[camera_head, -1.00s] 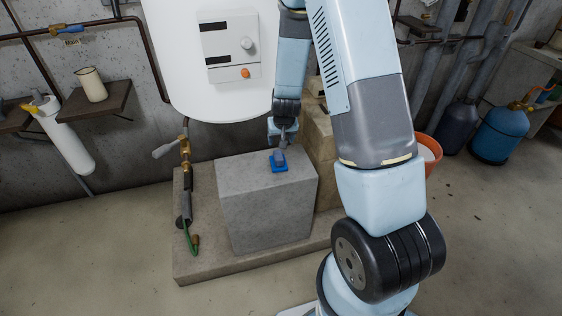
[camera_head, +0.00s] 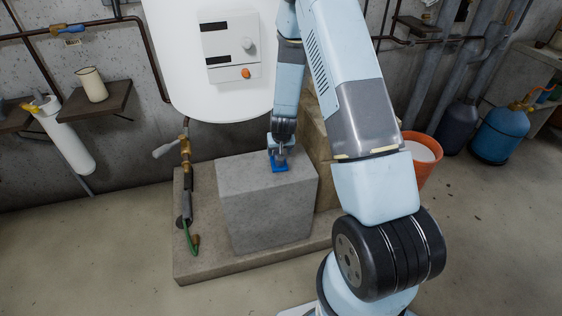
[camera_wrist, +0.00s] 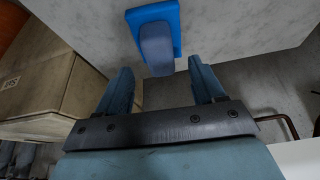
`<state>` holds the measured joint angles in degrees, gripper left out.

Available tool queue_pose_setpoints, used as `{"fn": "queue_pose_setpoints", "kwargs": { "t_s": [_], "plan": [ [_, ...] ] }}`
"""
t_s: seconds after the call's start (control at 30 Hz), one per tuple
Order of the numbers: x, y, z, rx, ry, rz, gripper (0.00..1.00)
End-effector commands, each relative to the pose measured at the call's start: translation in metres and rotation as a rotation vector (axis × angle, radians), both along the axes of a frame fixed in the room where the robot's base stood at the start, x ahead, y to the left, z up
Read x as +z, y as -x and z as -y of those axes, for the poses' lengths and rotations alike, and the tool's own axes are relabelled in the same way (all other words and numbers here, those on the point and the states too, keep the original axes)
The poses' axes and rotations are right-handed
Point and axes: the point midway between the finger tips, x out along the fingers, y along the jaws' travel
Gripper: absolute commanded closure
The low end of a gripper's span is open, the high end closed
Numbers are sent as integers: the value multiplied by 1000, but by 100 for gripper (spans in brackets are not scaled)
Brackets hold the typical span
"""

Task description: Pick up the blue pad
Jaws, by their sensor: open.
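The blue pad (camera_head: 279,168) lies on top of the grey concrete block (camera_head: 262,205). It has a bright blue flat base and a darker, rounded grey-blue grip standing on it. In the wrist view the pad (camera_wrist: 174,22) is at the top centre, with its grip (camera_wrist: 156,50) pointing toward the gap between the fingers. My gripper (camera_wrist: 160,88) is open and empty, its two fingers apart below the grip in the picture. In the head view my gripper (camera_head: 280,152) is just above the pad and partly hides it. I cannot tell whether it touches the grip.
A white tank (camera_head: 215,95) with a control panel hangs behind the block. A cardboard box (camera_wrist: 45,75) stands close beside the block. An orange bucket (camera_head: 424,160) is to the right, and a valve with a green-ended hose (camera_head: 187,180) is to the left.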

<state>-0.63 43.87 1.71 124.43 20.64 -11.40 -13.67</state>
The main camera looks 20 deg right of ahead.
Motion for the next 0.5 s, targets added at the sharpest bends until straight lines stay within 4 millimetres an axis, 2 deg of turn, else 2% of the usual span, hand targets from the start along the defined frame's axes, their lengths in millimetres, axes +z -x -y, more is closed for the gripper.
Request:
{"fn": "queue_pose_setpoints", "kwargs": {
  "t_s": [0.3,0.5],
  "plan": [
    [-36,-12,1,0,0,-2,32],
    [-42,-15,1,0,0,-1,32]
  ]
}}
